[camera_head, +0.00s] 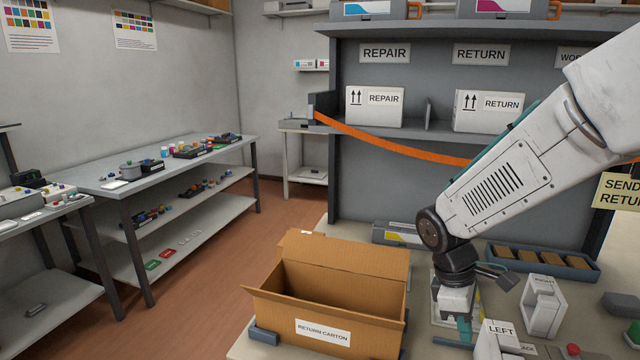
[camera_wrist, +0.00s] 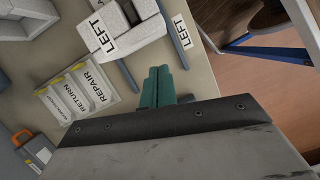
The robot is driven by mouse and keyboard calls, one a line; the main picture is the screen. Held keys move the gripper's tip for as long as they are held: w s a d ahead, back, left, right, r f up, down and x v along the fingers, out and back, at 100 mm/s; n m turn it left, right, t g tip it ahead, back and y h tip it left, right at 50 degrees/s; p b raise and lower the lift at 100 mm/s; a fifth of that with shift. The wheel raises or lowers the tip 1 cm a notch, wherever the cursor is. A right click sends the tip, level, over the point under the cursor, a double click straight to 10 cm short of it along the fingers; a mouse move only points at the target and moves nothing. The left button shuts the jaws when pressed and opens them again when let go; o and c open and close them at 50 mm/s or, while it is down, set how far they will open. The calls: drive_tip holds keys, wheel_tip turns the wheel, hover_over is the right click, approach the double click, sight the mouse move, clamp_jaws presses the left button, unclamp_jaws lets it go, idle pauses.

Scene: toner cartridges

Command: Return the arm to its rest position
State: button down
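My arm reaches in from the right in the head view and bends down at the wrist. My gripper (camera_head: 464,328) points down over the bench, right of the open return carton (camera_head: 322,332) and close beside the white LEFT block (camera_head: 498,342). In the wrist view the two teal fingers of my gripper (camera_wrist: 158,88) lie side by side with no visible gap and nothing between them. The LEFT block (camera_wrist: 118,32) shows above them in that view.
A white RIGHT block (camera_head: 543,306) and a blue tray of brown pieces (camera_head: 545,262) stand to the right. A grey cartridge (camera_head: 400,233) lies behind the carton. An orange strap (camera_head: 395,146) crosses the shelf front. A REPAIR/RETURN label holder (camera_wrist: 78,95) lies on the bench.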

drive_tip(key=s+r+m+t+y, duration=0.1)
drive_tip(key=s+r+m, duration=0.4)
drive_tip(key=s, duration=0.4)
drive_tip(key=s+r+m+t+y, duration=0.2)
drive_tip(key=s+r+m, duration=0.4)
drive_tip(key=s+r, duration=0.2)
drive_tip(key=shift+s+m, duration=0.3)
drive_tip(key=shift+s, duration=0.65)
drive_tip(key=shift+d, duration=0.1)
